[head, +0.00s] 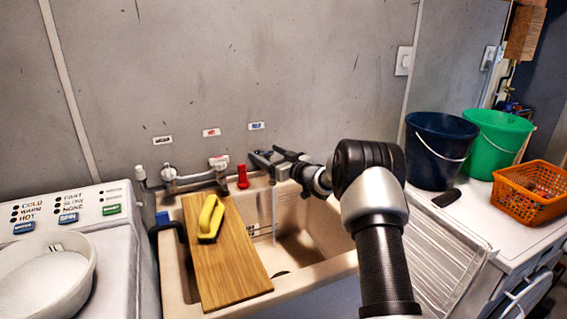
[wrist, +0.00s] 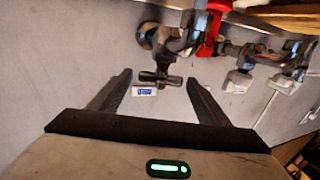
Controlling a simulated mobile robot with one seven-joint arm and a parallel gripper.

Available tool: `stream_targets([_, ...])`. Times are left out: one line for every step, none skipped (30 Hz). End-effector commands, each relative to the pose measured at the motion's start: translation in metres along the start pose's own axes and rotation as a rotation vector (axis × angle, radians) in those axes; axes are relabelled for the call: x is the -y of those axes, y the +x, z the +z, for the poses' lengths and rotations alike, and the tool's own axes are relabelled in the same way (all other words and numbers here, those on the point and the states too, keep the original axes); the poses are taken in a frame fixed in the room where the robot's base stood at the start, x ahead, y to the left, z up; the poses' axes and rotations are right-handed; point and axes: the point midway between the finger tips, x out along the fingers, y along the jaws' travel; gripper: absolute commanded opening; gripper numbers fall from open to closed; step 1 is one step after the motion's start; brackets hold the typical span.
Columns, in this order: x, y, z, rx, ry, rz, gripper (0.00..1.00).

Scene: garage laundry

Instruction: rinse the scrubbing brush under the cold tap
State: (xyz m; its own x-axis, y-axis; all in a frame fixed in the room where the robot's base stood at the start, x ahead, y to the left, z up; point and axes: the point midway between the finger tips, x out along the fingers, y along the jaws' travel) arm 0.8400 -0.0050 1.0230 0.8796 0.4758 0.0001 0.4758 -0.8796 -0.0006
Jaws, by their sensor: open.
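The scrubbing brush (head: 211,218), with a yellow top, lies on a wooden board (head: 228,262) across the left part of the sink (head: 325,268). My gripper (head: 266,158) is open in front of the wall at the back of the sink, away from the brush. In the wrist view, a dark cross-shaped tap handle (wrist: 160,78) shows between its spread fingers, near the blue label (wrist: 145,91); I cannot tell whether they touch it. The blue label also shows on the wall in the head view (head: 256,125).
A metal tap (head: 195,178) and a red fitting (head: 242,177) stand at the sink's back. A washer (head: 112,250) with a white basin (head: 45,280) is left. Blue (head: 436,150) and green (head: 496,140) buckets and an orange basket (head: 533,195) stand right.

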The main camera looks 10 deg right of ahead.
Motion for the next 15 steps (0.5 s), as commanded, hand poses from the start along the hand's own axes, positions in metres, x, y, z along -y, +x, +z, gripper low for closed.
stream_targets([-0.001, -0.009, -0.001, 0.002, 0.0, 0.002, 0.7])
stream_targets([-0.001, -0.015, -0.001, 0.002, 0.0, 0.003, 0.7])
stream_targets([-0.001, -0.024, -0.001, 0.002, 0.001, 0.003, 0.7])
stream_targets([-0.002, -0.031, -0.001, 0.003, 0.001, 0.004, 0.7])
stream_targets([-0.001, -0.038, -0.001, 0.002, 0.0, 0.003, 0.7])
stream_targets([-0.001, -0.048, -0.001, 0.003, 0.002, 0.004, 0.7])
stream_targets([-0.001, -0.056, -0.001, 0.002, 0.001, 0.004, 0.7])
stream_targets([-0.001, -0.063, -0.001, 0.002, 0.0, 0.004, 0.7])
stream_targets([-0.001, -0.073, -0.001, 0.001, 0.001, 0.004, 0.7])
stream_targets([-0.001, -0.081, -0.001, 0.001, 0.001, 0.005, 0.7])
stream_targets([-0.001, -0.088, -0.001, 0.001, 0.001, 0.004, 0.7])
stream_targets([-0.001, -0.098, -0.001, 0.002, 0.0, 0.005, 0.7])
stream_targets([-0.001, -0.105, -0.001, 0.001, 0.001, 0.004, 0.7])
stream_targets([-0.001, -0.112, -0.001, 0.001, 0.001, 0.004, 0.7])
stream_targets([-0.001, -0.12, -0.001, 0.002, 0.0, 0.004, 0.7])
